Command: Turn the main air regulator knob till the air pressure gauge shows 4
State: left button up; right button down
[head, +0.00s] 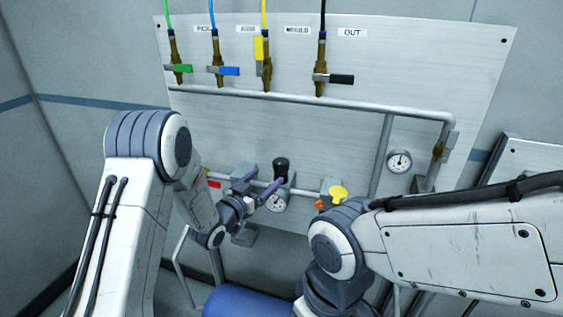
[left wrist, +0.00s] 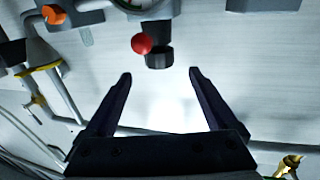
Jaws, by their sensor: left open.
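The main air regulator's black knob (head: 281,165) stands out from the pipe low on the wall panel. A small round air pressure gauge (head: 276,203) sits just below it; its needle is too small to read. My left gripper (head: 263,185) is open and empty, close in front of the regulator. In the left wrist view, the dark knob (left wrist: 160,58) lies just beyond and between the open fingertips (left wrist: 160,74), apart from them. The gauge is cut off at that view's top edge. My right gripper is out of sight.
A second gauge (head: 399,161) is on the panel to the right. Several valves with coloured handles hang above. A blue rounded object (head: 240,302) is below. My right forearm covers the lower right.

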aim_at(277, 168)
pick_arm(q)
jog(key=p+x, duration=0.3)
jog(key=x, duration=0.5)
jog(key=shift+w+d+r, duration=0.1)
jog(key=shift+w+d, duration=0.05)
jog(key=shift+w+d+p, duration=0.3)
jog(key=shift+w, duration=0.15)
